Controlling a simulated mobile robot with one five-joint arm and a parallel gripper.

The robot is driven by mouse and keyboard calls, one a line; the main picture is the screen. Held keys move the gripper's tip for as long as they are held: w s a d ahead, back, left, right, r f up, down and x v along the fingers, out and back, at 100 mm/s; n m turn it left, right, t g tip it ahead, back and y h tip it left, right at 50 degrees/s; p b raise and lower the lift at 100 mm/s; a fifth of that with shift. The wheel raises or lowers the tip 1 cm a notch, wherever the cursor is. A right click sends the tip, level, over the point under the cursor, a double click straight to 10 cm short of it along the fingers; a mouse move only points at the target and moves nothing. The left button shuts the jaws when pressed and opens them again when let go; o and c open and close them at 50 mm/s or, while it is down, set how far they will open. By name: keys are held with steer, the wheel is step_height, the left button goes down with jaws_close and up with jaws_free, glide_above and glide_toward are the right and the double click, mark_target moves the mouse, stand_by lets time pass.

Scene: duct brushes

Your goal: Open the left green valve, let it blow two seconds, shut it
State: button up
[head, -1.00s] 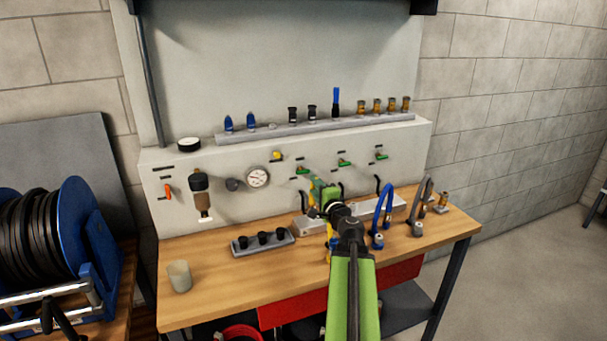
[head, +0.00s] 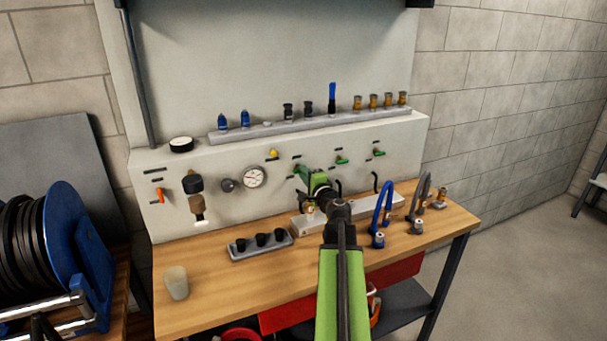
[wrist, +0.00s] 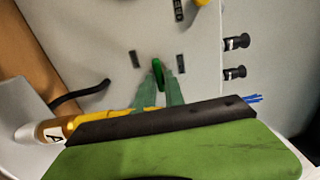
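The left green valve's handle (wrist: 156,72) shows on the pale panel in the wrist view, between the tips of my gripper's green fingers (wrist: 158,88). The gap at the tips is narrow, and I cannot tell whether they press on the handle. In the head view my gripper (head: 304,174) reaches the panel at this valve and largely hides it. The middle green valve (head: 341,160) and right green valve (head: 378,153) are to its right, apart from my gripper.
A yellow valve (head: 274,153) and a gauge (head: 253,177) are left of my gripper. A shelf rail (head: 300,126) with fittings runs above. A blue hose (head: 382,214) and a block with black fittings (head: 262,246) stand on the wooden bench (head: 215,273).

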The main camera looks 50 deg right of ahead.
steer(key=shift+a, duration=0.1)
jaws_close()
